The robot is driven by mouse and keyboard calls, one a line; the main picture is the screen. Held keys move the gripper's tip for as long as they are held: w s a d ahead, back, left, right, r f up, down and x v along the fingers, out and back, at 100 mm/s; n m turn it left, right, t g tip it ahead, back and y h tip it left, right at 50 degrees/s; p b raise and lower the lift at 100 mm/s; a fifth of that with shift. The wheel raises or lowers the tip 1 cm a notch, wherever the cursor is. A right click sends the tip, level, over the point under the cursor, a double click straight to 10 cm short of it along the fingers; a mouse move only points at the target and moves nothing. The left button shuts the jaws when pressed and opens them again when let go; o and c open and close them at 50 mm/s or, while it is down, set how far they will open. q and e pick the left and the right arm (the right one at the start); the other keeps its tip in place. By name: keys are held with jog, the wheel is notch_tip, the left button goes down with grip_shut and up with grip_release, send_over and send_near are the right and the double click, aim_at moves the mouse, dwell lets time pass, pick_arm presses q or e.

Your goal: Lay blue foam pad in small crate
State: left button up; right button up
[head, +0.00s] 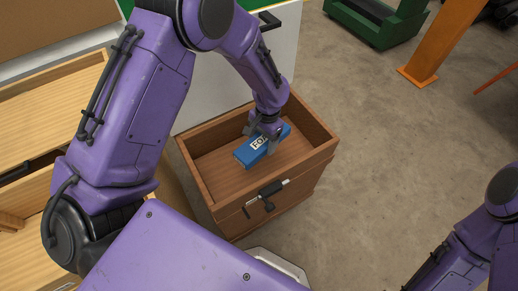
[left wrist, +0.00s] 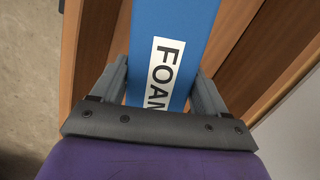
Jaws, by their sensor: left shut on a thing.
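The blue foam pad (head: 248,153) is a flat blue block with a white label, and it is inside the small wooden crate (head: 208,205) in the head view. My left gripper (head: 268,136) reaches down into the crate and is shut on the pad. In the left wrist view the pad (left wrist: 172,25) lies between the two grey fingers (left wrist: 160,85), with part of the word FOAM showing. I cannot tell whether the pad touches the crate floor. My right gripper is not in view; only part of my right arm shows at the lower right.
The crate has a dark latch (head: 268,192) on its front. A white panel (head: 205,100) stands behind it. Light wooden shelving (head: 50,100) is at the left. A green bin (head: 375,22) and an orange post (head: 440,40) stand at the back right. The concrete floor right of the crate is clear.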

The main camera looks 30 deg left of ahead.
aim_at(258, 143)
pick_arm(q)
jog(key=f+m+b, duration=0.1)
jog(key=f, duration=0.3)
jog(key=w+a+f+m+b, duration=0.1)
jog(key=f+b, duration=0.1)
jog(key=f, duration=0.3)
jog(key=a+f+b, duration=0.1)
jog(key=f, duration=0.3)
jog(key=shift+w+a+f+m+y, duration=0.2)
jog(key=shift+a+f+m+y, duration=0.1)
jog(key=shift+m, duration=0.1)
jog(key=o, duration=1.1)
jog(key=shift+c, duration=0.2)
jog(key=r, duration=0.4)
jog(key=w+r+p, duration=0.1)
jog(key=r, duration=0.3)
jog(key=d+r+p, duration=0.1)
jog(key=r, duration=0.3)
jog(key=shift+w+r, duration=0.1)
jog(key=shift+w, duration=0.15)
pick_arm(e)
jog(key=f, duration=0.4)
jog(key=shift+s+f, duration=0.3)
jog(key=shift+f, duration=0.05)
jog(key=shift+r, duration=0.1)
